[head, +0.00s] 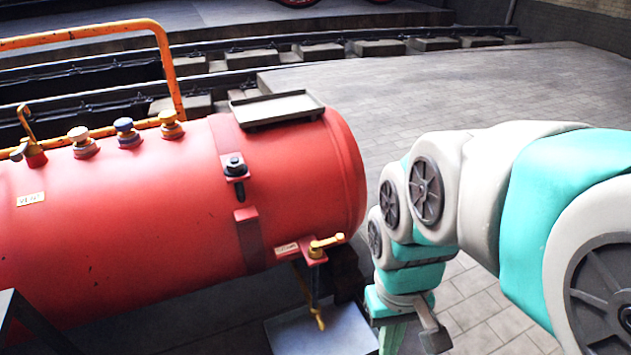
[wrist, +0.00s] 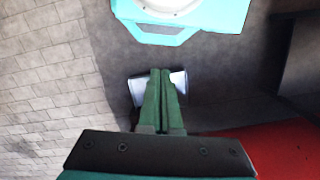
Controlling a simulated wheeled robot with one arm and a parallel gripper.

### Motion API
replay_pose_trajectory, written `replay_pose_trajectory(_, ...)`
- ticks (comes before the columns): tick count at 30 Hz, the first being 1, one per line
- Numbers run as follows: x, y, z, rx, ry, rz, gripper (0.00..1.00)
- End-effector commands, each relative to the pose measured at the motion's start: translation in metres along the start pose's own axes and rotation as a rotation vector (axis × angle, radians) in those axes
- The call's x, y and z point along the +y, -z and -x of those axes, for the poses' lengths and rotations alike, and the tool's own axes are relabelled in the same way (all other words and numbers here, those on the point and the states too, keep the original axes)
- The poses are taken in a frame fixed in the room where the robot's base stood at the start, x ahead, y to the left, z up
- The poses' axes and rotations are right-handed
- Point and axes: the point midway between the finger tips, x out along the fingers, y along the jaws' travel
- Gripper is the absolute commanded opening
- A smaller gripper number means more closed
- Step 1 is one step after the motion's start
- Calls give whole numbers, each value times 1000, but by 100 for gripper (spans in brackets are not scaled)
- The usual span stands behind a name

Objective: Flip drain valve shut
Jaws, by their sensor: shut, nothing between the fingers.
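The red boiler tank (head: 150,210) lies on its side at the left of the head view. The drain valve's yellow lever (head: 327,241) sits low on its right end, pointing right and roughly level. A small label (head: 286,249) is left of it. My gripper (head: 392,340) points down to the right of the lever and below it, apart from it; its tips are cut off or hidden in the head view. In the wrist view my gripper (wrist: 160,75) has its green fingers together, empty. The lever is not clear there; only a red surface (wrist: 275,150) shows at lower right.
A grey metal tray (head: 320,330) lies on the floor below the valve. Several capped fittings (head: 125,133) and another yellow lever (head: 26,122) stand on the tank's top, beside an orange rail (head: 165,60). A shallow tray (head: 275,107) rests on top. Paved floor (head: 480,100) is clear behind.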

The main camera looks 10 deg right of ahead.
Motion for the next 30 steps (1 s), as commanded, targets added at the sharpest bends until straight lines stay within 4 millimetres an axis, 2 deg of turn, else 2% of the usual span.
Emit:
replay_pose_trajectory(16,2,200,-13,214,7,44,0)
replay_pose_trajectory(24,8,300,-28,320,9,47,0)
replay_pose_trajectory(30,15,363,-38,392,7,43,0)
